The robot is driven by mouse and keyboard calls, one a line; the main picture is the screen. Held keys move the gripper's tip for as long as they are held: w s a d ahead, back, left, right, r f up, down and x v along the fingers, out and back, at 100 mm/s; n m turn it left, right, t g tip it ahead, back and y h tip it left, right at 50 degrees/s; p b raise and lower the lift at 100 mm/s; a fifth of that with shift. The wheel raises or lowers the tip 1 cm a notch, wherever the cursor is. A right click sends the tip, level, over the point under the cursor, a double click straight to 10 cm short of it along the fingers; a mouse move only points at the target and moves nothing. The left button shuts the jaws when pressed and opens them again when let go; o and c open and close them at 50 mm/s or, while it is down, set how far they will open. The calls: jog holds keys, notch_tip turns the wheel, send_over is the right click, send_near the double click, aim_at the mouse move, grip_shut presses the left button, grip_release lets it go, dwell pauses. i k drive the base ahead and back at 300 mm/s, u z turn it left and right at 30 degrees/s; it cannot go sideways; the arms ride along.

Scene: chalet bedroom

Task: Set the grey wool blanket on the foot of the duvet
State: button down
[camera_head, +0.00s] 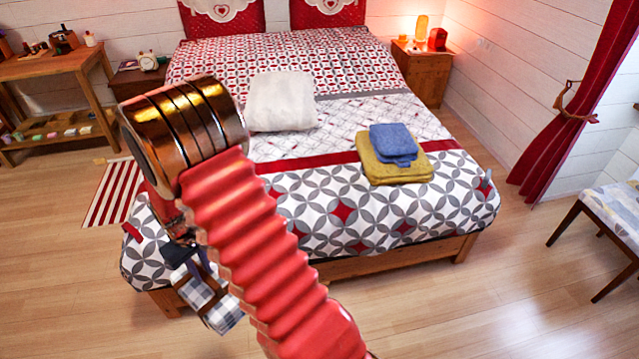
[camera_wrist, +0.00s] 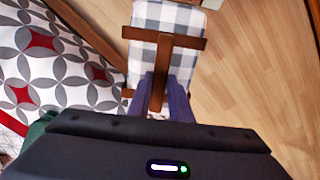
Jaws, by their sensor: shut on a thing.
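The grey wool blanket (camera_head: 222,312) is a grey-and-white checked bundle with brown bands across it. It hangs below my gripper (camera_head: 190,262), low beside the left part of the bed's foot. The blanket also shows in the wrist view (camera_wrist: 143,58), with the floor behind it. There my gripper (camera_wrist: 163,88) is shut on a brown bar of the bundle, one finger on each side. The duvet (camera_head: 345,215) covers the bed, its foot end patterned in grey, white and red. My arm hides part of its left side. The duvet also fills the left of the wrist view (camera_wrist: 60,65).
A blue folded cloth (camera_head: 393,142) lies on a yellow one (camera_head: 395,165) at the duvet's right. A white folded blanket (camera_head: 282,100) lies farther up. The duvet's front middle is clear. A cushioned seat (camera_head: 615,205) stands right, a wooden table (camera_head: 50,68) left.

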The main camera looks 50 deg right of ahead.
aim_at(306, 176)
jog(key=u, duration=0.6)
jog(key=i, duration=0.15)
jog(key=z, duration=1.4)
